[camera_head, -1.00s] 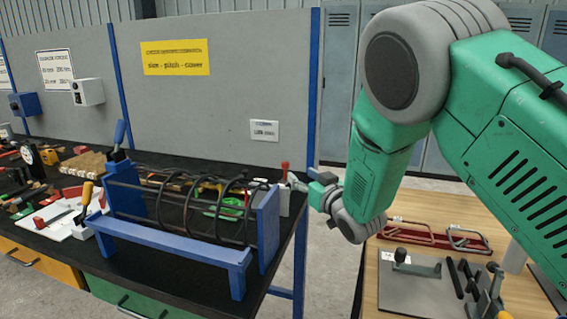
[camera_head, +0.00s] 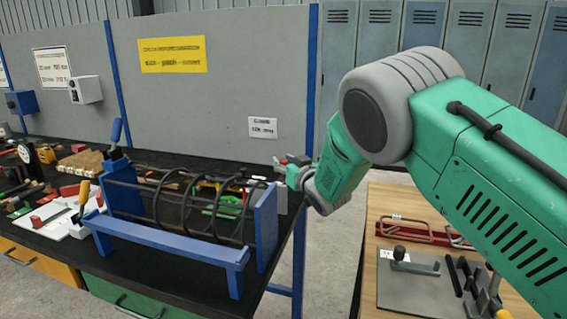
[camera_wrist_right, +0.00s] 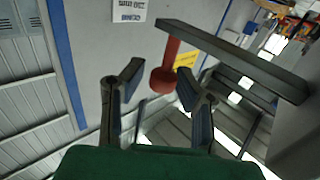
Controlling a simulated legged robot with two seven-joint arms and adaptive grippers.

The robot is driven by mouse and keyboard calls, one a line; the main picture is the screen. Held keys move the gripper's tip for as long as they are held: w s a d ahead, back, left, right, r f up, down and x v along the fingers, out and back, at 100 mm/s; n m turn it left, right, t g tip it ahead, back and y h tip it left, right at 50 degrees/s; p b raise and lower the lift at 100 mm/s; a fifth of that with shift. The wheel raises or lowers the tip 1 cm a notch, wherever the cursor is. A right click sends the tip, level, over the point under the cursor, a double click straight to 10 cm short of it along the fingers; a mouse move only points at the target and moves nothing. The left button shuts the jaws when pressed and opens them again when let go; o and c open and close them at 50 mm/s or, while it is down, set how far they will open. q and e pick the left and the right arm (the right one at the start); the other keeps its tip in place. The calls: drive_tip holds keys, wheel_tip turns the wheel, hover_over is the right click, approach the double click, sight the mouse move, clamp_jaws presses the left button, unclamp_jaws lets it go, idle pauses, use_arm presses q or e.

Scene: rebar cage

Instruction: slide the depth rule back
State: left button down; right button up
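My right gripper (camera_wrist_right: 159,74) shows open in the right wrist view, its two dark fingers apart. A red knob on a red stem (camera_wrist_right: 164,78) stands between the fingertips, and I cannot tell whether they touch it. The stem meets a flat dark grey bar (camera_wrist_right: 235,60), which looks like the depth rule. In the head view the right gripper (camera_head: 296,172) is at the right end of the blue cage fixture (camera_head: 266,228), small and partly hidden by its own wrist. A bit of red (camera_head: 283,162) shows beside it. My left gripper is not in view.
The fixture holds dark rebar with rings (camera_head: 205,207) on the black bench (camera_head: 180,293). A white tray (camera_head: 70,222) with tools lies left. A wooden table (camera_head: 372,225) with a grey plate (camera_head: 410,292) and clamps stands right. A grey panel (camera_head: 225,105) rises behind the bench.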

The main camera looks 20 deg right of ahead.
clamp_jaws()
drive_tip(key=w+d, duration=0.1)
drive_tip(key=w+b, duration=0.1)
drive_tip(key=shift+w+d+r, duration=0.1)
drive_tip(key=shift+w+d, duration=0.25)
drive_tip(key=shift+w, duration=0.05)
drive_tip(key=o, duration=0.6)
unclamp_jaws()
drive_tip(key=s, duration=0.4)
drive_tip(key=s+d, duration=0.1)
drive_tip(key=s, duration=0.2)
drive_tip(key=s+d, duration=0.1)
drive_tip(key=s, duration=0.3)
drive_tip(key=shift+s+d, duration=0.15)
drive_tip(key=shift+s, duration=0.15)
drive_tip(key=shift+f, duration=0.2)
